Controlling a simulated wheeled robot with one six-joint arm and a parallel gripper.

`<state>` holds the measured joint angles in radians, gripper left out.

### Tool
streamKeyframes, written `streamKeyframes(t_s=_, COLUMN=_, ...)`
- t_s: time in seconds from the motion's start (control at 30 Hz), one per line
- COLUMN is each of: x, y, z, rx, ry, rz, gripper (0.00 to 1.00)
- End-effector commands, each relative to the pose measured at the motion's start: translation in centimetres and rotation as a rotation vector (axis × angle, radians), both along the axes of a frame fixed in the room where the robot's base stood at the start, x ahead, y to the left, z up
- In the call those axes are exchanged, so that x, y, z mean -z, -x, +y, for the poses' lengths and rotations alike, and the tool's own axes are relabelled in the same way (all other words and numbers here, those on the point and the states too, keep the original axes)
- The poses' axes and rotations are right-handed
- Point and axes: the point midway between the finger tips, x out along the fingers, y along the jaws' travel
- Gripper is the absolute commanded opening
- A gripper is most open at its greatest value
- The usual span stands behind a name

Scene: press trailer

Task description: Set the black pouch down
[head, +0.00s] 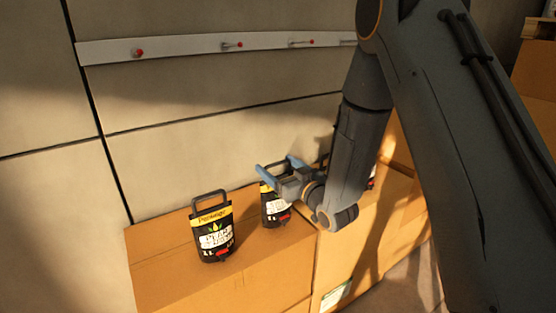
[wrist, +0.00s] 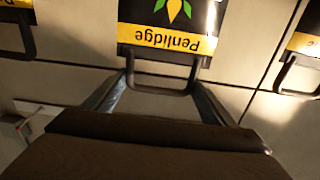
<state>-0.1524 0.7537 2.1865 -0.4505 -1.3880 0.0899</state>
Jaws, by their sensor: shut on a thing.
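The black pouch (head: 275,209) has a yellow band, white print and a dark loop handle. My gripper (head: 279,171) is shut on it at the top, and the pouch hangs upright below the fingers. In the wrist view the pouch (wrist: 168,15) appears upside down, with its handle between my fingers (wrist: 161,86). The pouch is over the cardboard box top (head: 165,243), near its right side. I cannot tell whether its base touches the cardboard. My gripper hides part of its top.
A similar pouch (head: 213,234) stands upright on the box to the left, its handle raised. Another pouch (head: 371,183) is mostly hidden behind my arm. A wall with a pegged rail (head: 190,47) rises behind. Bare cardboard lies in front of the pouches.

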Motion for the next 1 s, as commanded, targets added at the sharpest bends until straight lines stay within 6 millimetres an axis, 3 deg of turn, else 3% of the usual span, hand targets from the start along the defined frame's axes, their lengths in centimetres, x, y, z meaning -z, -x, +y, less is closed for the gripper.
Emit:
streamKeyframes(t_s=0.23, x=2.0, y=-0.1, z=0.0, rx=0.0, ry=-0.003, rz=-0.004, gripper=0.15)
streamKeyframes(t_s=0.7, x=2.5, y=-0.1, z=0.0, rx=0.0, ry=-0.003, rz=-0.006, gripper=0.15)
streamKeyframes(t_s=0.73, x=2.8, y=0.0, z=0.0, rx=0.0, ry=0.0, rz=0.0, gripper=0.79)
streamKeyframes(t_s=0.83, x=2.7, y=0.0, z=0.0, rx=0.0, ry=0.0, rz=0.0, gripper=0.96)
streamKeyframes(t_s=1.0, x=2.7, y=0.0, z=0.0, rx=0.0, ry=0.0, rz=0.0, gripper=0.96)
